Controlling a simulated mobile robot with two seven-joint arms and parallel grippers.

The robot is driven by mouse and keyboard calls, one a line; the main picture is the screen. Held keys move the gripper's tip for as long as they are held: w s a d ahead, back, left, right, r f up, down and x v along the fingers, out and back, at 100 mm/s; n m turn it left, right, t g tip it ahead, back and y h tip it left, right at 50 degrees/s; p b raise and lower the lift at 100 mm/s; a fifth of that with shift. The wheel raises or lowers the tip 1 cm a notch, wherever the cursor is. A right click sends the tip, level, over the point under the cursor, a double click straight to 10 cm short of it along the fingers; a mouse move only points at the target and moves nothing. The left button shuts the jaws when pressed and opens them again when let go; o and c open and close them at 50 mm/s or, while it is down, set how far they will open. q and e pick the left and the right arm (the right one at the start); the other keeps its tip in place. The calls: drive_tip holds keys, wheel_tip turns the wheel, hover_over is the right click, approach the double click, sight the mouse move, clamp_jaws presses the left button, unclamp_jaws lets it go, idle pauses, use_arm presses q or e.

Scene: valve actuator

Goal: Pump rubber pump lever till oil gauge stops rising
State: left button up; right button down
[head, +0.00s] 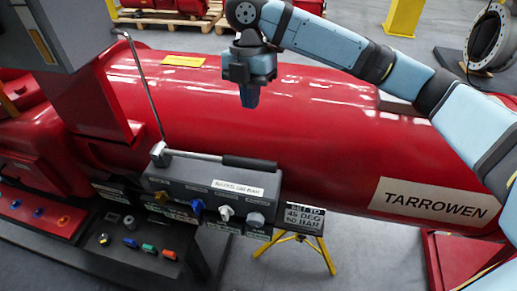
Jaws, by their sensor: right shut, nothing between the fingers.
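The pump lever is a metal bar with a black rubber grip (249,163). It lies nearly level along the top of a grey pump box (180,180), its grip end pointing right. My right gripper (249,102) points down, shut and empty, in front of the red cylinder. In the picture it is above the rubber grip, with a clear gap between them. I cannot make out an oil gauge reading. My left gripper is not in view.
A thin metal rod (146,85) rises from the box's left end. Several knobs, one blue (197,207), line its front. A sign (304,218) stands to the right, near a yellow stand (318,243). The red cylinder (330,140) fills the background.

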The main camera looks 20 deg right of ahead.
drive_tip(key=s+f+n, duration=0.1)
drive_tip(key=f, duration=0.3)
drive_tip(key=s+f+n+p, duration=0.1)
drive_tip(key=f, duration=0.3)
drive_tip(key=s+a+f, duration=0.1)
drive_tip(key=f, duration=0.3)
drive_tip(key=shift+n+g, duration=0.3)
drive_tip(key=shift+n, duration=0.1)
drive_tip(key=shift+f, duration=0.25)
drive_tip(key=shift+s+d+f+y, duration=0.1)
drive_tip(key=shift+d+f+y, duration=0.1)
drive_tip(key=shift+f+y, duration=0.8)
drive_tip(key=shift+f+h, duration=0.2)
drive_tip(key=shift+h, duration=0.1)
